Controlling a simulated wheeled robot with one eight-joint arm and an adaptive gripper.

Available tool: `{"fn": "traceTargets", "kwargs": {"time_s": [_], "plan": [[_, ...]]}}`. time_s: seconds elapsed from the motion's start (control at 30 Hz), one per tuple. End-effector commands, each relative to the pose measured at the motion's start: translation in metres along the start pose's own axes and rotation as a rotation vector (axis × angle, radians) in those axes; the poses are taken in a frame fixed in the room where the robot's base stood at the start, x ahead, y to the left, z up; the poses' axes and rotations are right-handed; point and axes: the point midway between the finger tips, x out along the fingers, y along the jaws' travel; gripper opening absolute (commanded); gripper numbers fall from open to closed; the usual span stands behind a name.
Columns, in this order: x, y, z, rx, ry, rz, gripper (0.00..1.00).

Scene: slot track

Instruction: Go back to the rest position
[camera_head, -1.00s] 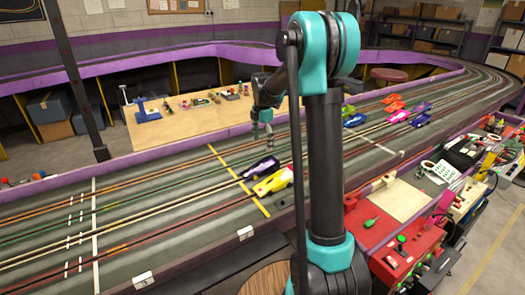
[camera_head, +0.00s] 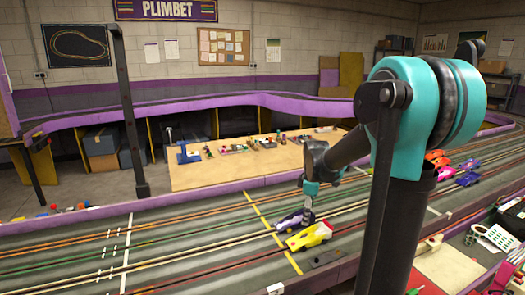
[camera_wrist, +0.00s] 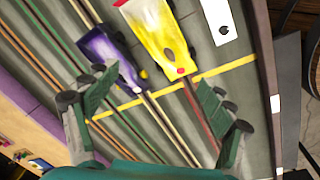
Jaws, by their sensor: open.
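My gripper (camera_head: 307,207) is open, pointing down over the slot track (camera_head: 190,236) close to two slot cars. In the wrist view its two spread fingers (camera_wrist: 153,92) have no object between them, only track and part of the yellow line. The yellow car (camera_wrist: 158,32) and the dark purple car (camera_wrist: 106,53) lie beyond the fingertips. In the head view the purple car (camera_head: 291,221) sits just behind the yellow car (camera_head: 309,237), both near the yellow line. The gap between the fingertips and the purple car is hard to judge in the head view.
More coloured cars (camera_head: 467,179) stand on the track at right, beyond my arm. A wooden workbench (camera_head: 235,171) with small items is behind the purple track wall (camera_head: 160,202). A dark post (camera_head: 130,120) rises at left. The near-left track is clear.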

Motion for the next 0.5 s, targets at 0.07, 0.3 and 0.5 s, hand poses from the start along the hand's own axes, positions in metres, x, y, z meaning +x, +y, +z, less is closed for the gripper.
{"fn": "traceTargets", "kwargs": {"time_s": [0.07, 0.3, 0.5], "plan": [[0.002, -0.025, 0.012, 0.133, 0.01, 0.023, 0.82], [0.014, -0.094, 0.043, 0.55, 0.061, 0.086, 0.82], [0.031, -0.152, 0.068, 0.89, 0.122, 0.125, 0.82]]}}
